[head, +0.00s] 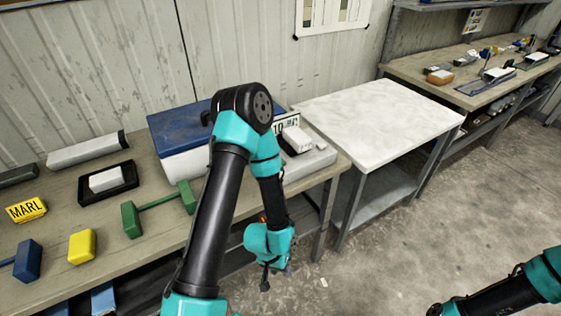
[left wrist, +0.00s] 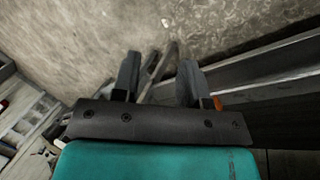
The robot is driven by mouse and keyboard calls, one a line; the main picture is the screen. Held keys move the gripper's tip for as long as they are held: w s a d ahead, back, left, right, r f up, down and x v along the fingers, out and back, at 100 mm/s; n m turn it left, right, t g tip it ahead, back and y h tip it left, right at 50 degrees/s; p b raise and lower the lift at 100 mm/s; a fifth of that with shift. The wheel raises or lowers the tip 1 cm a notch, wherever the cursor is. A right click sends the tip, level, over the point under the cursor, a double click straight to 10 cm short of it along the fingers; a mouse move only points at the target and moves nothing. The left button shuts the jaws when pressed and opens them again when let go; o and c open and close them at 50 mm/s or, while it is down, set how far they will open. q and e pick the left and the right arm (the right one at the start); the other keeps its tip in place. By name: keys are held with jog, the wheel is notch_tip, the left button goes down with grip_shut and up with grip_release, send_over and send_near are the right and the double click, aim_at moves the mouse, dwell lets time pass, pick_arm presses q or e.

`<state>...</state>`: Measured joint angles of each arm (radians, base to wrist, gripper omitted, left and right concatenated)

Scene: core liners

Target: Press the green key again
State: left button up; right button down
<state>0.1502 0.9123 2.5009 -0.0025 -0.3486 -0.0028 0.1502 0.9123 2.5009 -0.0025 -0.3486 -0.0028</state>
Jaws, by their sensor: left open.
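A green piece (head: 158,204), two blocks joined by a bar, lies on the left workbench near its front edge. It is the only green thing I see; I cannot tell whether it is the key. My left gripper (head: 268,277) hangs low in front of the bench, right of the green piece and apart from it. In the left wrist view its two fingers (left wrist: 156,72) are apart with nothing held, over the floor. My left arm crosses the bench in the head view and hides part of it. Part of my right arm shows at lower right, without its gripper.
A yellow block (head: 82,246), a blue block (head: 28,260), a yellow MARL sign (head: 26,209) and a black tray (head: 107,196) with a white block are on the bench. A blue-and-white box (head: 180,128) stands behind my arm. The pale table (head: 380,112) is clear.

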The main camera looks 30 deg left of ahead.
pick_arm(q)
grip_shut()
dwell(1.0)
